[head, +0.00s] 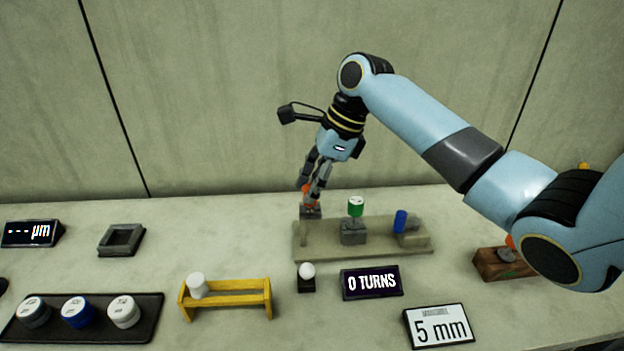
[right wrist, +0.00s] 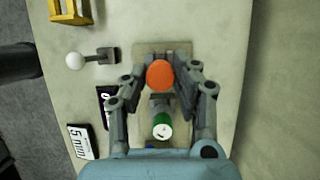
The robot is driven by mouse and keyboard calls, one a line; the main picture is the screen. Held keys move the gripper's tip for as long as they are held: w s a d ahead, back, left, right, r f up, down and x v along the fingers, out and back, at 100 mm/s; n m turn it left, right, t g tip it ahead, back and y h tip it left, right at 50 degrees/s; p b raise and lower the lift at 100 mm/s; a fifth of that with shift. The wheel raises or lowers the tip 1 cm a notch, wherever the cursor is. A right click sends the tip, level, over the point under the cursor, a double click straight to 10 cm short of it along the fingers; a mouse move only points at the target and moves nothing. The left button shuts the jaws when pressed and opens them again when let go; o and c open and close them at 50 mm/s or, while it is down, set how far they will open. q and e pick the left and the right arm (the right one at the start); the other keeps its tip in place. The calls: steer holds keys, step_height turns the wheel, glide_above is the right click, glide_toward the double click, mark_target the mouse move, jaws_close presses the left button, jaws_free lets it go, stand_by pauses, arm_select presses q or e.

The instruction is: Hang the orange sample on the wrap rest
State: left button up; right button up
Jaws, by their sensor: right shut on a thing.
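My right gripper (head: 308,192) is shut on the orange sample (right wrist: 160,74), a round piece seen end-on between the fingertips in the right wrist view. In the head view only a little orange shows between the fingers, just above a small grey block (head: 311,213) at the left end of the tan base. I cannot tell whether the sample touches that block. No label marks the wrap rest; a yellow two-rail rack (head: 240,298) with a white cylinder (head: 197,285) at its left may be it. My left gripper is not in view.
The tan base (head: 290,250) also carries a green spool (head: 355,206) upright on a grey block and a tilted blue spool (head: 400,221). A white-knobbed lever (head: 307,271), a "0 TURNS" display (head: 371,282) and a "5 mm" card (head: 439,325) stand in front. A dark tray (head: 140,328) is front left.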

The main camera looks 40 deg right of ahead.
steer(key=shift+f, duration=0.85)
steer(key=o, duration=1.1)
steer(key=shift+r, duration=0.1)
steer(key=v, duration=1.2)
